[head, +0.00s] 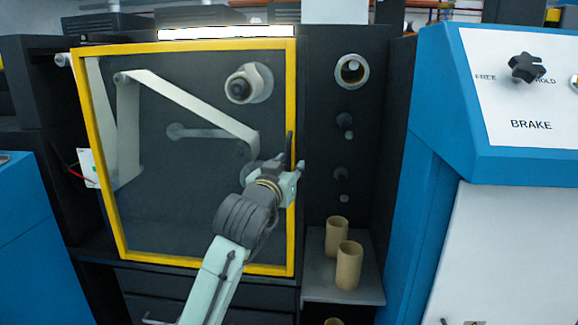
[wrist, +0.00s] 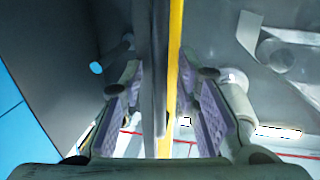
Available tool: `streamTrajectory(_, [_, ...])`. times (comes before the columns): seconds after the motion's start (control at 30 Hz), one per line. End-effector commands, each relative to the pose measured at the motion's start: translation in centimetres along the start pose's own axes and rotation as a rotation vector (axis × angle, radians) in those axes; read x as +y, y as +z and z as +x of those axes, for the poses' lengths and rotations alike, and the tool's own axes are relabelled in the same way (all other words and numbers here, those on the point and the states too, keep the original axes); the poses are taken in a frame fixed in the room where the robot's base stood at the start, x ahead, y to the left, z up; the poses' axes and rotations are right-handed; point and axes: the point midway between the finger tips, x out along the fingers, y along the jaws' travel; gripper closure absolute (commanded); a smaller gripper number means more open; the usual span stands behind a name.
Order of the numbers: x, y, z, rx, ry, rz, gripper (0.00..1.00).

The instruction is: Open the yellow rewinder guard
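The yellow rewinder guard (head: 180,45) is a clear panel in a yellow frame. In the head view it covers the rewinder front and looks shut, though a small gap cannot be ruled out. A dark upright handle (head: 290,146) sits on its right edge. My gripper (head: 285,170) is at this handle. In the wrist view my gripper (wrist: 160,90) has its fingers apart, one on each side of a grey upright bar (wrist: 154,60), seemingly the handle. The yellow frame edge (wrist: 175,50) runs beside the bar. I see gaps between the finger pads and the bar; contact is not clear.
Behind the panel are a pale web (head: 190,100) and a roll core (head: 248,83). Right of the guard are a dark panel with spindles (head: 351,71) and cardboard cores (head: 348,266) on a grey shelf (head: 320,292). A blue brake console (head: 440,110) stands farther right.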

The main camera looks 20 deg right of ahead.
Motion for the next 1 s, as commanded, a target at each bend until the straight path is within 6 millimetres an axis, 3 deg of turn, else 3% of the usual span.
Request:
streamTrajectory(0.27, [-0.01, 0.00, 0.08, 0.001, 0.000, 0.000, 0.72])
streamTrajectory(0.7, [-0.02, 0.01, 0.06, 0.000, -0.001, 0.000, 1.00])
streamTrajectory(1.0, [-0.02, 0.01, 0.06, 0.000, -0.001, 0.000, 1.00])
